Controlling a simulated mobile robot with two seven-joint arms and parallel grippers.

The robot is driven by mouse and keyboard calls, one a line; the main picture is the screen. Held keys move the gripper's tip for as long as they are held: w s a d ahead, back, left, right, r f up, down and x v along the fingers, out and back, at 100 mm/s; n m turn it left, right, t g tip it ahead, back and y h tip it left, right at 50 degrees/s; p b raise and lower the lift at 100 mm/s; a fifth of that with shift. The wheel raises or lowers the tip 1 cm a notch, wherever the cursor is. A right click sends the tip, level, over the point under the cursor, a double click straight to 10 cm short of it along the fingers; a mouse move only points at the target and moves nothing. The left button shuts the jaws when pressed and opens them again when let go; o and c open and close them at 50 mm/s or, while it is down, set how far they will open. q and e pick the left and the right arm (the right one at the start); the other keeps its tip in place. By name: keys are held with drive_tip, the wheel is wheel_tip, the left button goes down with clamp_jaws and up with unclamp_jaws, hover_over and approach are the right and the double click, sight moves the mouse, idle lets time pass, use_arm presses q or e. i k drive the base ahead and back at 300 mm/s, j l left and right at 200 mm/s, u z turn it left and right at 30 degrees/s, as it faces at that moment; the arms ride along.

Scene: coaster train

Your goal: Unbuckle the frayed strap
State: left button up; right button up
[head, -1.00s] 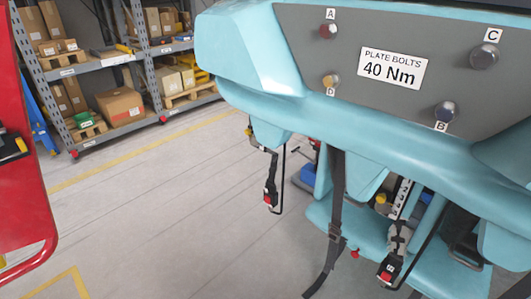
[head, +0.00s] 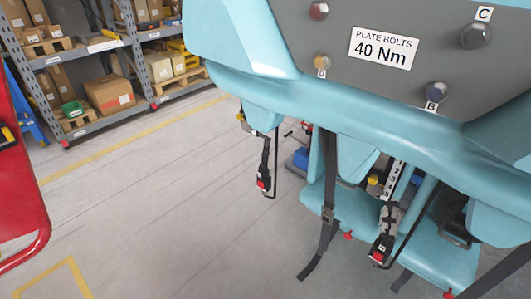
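Under the light-blue coaster car (head: 270,95) hang several dark straps. At the right, a strap (head: 388,217) with a grey, rough-looking patch runs down to a black buckle (head: 381,250) with a red button. Whether it is latched or truly frayed is too small to tell. A long dark strap (head: 328,180) hangs in the middle, its loose end low over the floor. At the left, another short strap (head: 265,155) ends in a buckle (head: 263,182) with a red part. Neither of my grippers is in view.
The car's grey plate carries bolt heads and a "PLATE BOLTS 40 Nm" label (head: 384,48). A red cabinet or cart (head: 20,200) stands at the left edge. Shelves with boxes (head: 110,93) stand at the back left. The floor (head: 160,220) between is clear.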

sight(377, 256)
drive_tip(key=z, duration=1)
